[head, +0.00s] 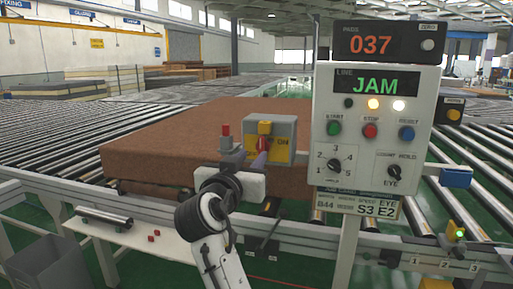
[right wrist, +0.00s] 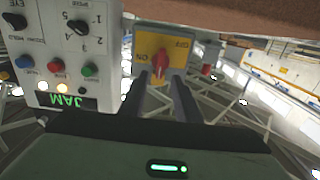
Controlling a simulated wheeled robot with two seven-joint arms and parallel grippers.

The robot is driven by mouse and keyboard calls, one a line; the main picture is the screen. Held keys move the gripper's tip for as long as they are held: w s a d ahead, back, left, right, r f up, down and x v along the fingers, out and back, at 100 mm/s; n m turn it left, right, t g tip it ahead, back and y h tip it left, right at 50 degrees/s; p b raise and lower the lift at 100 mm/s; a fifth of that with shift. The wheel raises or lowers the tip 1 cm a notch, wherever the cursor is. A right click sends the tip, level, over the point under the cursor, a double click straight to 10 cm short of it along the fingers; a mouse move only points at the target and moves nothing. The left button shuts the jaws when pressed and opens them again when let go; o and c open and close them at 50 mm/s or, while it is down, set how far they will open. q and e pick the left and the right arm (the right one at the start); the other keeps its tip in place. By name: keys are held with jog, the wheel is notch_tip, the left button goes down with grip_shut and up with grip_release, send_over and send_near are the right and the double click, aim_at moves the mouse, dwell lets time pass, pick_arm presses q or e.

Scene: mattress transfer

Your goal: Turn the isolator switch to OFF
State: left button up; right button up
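The isolator switch is a grey box (head: 284,124) with a yellow plate and a red handle (head: 263,144), left of the control panel. ON shows beside the handle in the head view. In the right wrist view the yellow plate (right wrist: 180,44) appears upside down, with ON and OFF marks, and the red handle (right wrist: 160,62) stands roughly upright in the picture. My right gripper (right wrist: 160,80) is open, its two fingers apart with the handle between or just beyond their tips; contact cannot be told. In the head view my right wrist partly hides the switch. My left gripper is not in view.
The control panel (head: 374,115) reads JAM and stands close beside the switch. A brown mattress (head: 150,150) lies on the roller conveyor (head: 50,130) behind it. A small red part (head: 225,131) sticks up left of the switch. A grey bin (head: 50,265) is at lower left.

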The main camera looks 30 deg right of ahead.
aim_at(261, 147)
jog(key=p+x, duration=0.1)
jog(key=x, duration=0.6)
jog(key=shift+a, duration=0.1)
grip_shut()
